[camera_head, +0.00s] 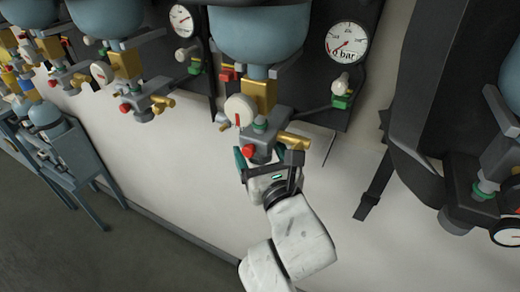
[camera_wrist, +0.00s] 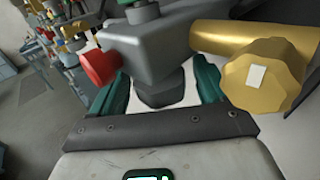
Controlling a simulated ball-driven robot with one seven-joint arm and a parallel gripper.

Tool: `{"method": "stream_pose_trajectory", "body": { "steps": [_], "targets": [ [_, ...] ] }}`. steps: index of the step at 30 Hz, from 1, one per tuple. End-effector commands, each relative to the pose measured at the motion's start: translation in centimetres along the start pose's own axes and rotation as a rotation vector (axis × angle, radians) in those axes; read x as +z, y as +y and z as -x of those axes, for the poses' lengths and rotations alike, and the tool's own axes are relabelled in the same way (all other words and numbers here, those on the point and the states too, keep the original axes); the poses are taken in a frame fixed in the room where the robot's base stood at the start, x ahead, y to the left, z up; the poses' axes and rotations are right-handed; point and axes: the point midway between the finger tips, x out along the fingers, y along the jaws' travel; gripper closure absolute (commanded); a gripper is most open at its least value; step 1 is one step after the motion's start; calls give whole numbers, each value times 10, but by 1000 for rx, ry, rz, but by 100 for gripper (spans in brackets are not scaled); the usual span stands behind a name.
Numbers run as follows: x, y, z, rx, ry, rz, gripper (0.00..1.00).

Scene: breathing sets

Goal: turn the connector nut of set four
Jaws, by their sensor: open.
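A breathing set with a blue-grey cylinder (camera_head: 260,35) hangs on the wall above my gripper (camera_head: 264,157); no number is readable on it. Its grey valve block (camera_head: 262,137) carries a red knob (camera_head: 248,151) and a brass fitting (camera_head: 293,141). In the wrist view, a dark faceted nut (camera_wrist: 160,92) sits under the grey block (camera_wrist: 150,50). The open green fingers of my gripper (camera_wrist: 160,85) stand on both sides of the nut, with gaps visible. In the head view the nut is largely hidden by my gripper.
The brass fitting also shows close to the right finger in the wrist view (camera_wrist: 265,65), and the red knob (camera_wrist: 101,67) is close to the left. A gauge (camera_head: 346,42) is above right. Other sets (camera_head: 135,70) hang left; a dark set (camera_head: 470,170) hangs right.

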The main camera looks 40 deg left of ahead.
Motion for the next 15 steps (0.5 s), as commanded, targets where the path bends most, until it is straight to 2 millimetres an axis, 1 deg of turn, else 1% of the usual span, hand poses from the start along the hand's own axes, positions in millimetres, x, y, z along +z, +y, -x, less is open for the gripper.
{"method": "stream_pose_trajectory", "body": {
  "steps": [8, 15],
  "targets": [
    [0, -1, -1, -1, 0, 0, 21],
    [0, -1, -1, -1, 0, 0, 43]
  ]
}}
